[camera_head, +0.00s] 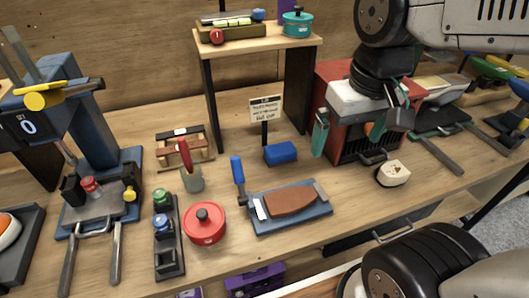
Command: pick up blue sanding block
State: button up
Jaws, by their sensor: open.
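A small blue block (281,153), which looks like the sanding block, lies on the wooden workbench (345,190) just below a small sign on a black post. My gripper (347,137) hangs from the arm at the upper right, in front of a red box. Its teal-padded fingers are apart and nothing shows between them. It is to the right of the blue block and clear of it. Part of the gripper overlaps the red box, so its exact height is hard to tell.
A red lidded pot (204,223) and a blue tray with a brown sole-shaped pad (290,200) lie nearer the front. A small raised shelf (258,42) stands behind the block. Bench between the blue block and tray is clear.

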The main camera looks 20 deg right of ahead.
jog(key=w+a+f, duration=0.1)
jog(key=w+f, duration=0.4)
jog(key=w, duration=0.6)
send_over(281, 148)
jog(key=f, duration=0.9)
jog(key=shift+s+a, duration=0.2)
jog(key=shift+s, duration=0.15)
jog(key=f, duration=0.7)
jog(key=shift+w+d+f, duration=0.15)
jog(key=shift+w+f, duration=0.25)
jog(key=c, duration=0.9)
